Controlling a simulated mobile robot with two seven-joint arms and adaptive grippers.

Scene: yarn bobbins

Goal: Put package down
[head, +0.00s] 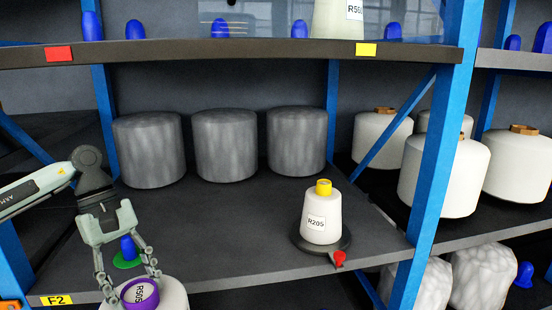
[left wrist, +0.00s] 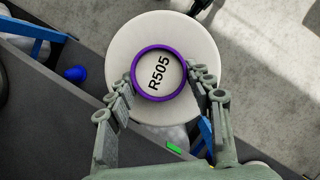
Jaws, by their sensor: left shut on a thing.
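The package is a white bobbin (left wrist: 192,50) with a purple ring (left wrist: 137,72) on top and the label R505. In the head view the same bobbin (head: 168,299) is cut off by the bottom edge. My left gripper (head: 128,284) is shut on it, with one finger on each side of the purple ring. The fingers also show in the left wrist view (left wrist: 160,92). The bobbin is held in front of the shelf's front edge, over the floor. Its lower part is hidden. My right gripper is not in view.
The middle shelf (head: 235,225) holds several grey bobbins (head: 226,145) at the back and a white R205 bobbin (head: 321,212) on a dark base. A blue peg (head: 128,247) on a green disc stands behind my left gripper. A blue post (head: 436,150) rises at right.

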